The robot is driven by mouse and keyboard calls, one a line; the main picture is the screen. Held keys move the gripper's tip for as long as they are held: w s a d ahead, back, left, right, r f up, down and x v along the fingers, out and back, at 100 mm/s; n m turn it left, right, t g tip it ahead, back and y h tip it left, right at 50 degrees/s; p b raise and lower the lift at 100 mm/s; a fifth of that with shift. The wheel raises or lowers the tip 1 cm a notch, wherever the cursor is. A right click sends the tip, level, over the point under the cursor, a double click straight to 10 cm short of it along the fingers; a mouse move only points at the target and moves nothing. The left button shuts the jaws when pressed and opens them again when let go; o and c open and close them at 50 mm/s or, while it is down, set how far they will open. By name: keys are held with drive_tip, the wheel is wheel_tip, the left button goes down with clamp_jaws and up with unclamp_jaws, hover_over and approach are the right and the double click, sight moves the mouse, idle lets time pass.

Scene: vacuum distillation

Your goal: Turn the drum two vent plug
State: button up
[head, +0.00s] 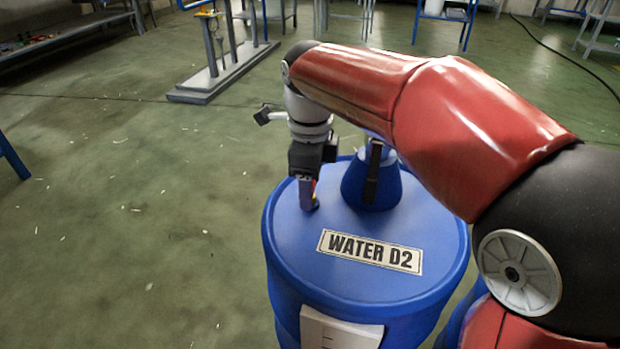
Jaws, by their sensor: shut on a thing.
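The blue drum (285,250) labelled "WATER D2" (370,251) stands upright below my arm. My gripper (308,188) points down at the left part of the drum's lid and is shut on the vent plug (309,206). Only a small blue part of the plug shows at the lid under the fingertips. The rest of the plug is hidden by the fingers, so I cannot tell how far it is turned.
A blue raised cone (352,187) with a dark upright strip stands on the lid, close right of my gripper. A white panel (340,330) is on the drum's front. A grey stand (225,75) and benches are farther back.

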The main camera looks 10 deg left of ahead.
drive_tip(key=n+p, duration=0.3)
drive_tip(key=n, duration=0.2)
drive_tip(key=shift+r, duration=0.15)
drive_tip(key=n+p, duration=0.3)
drive_tip(key=n, duration=0.3)
drive_tip(key=n+p, duration=0.2)
drive_tip(key=n, duration=0.3)
drive_tip(key=shift+n, duration=0.4)
drive_tip(key=n+p, duration=0.1)
drive_tip(key=n, duration=0.4)
drive_tip(key=shift+n+p, duration=0.4)
drive_tip(key=o, duration=1)
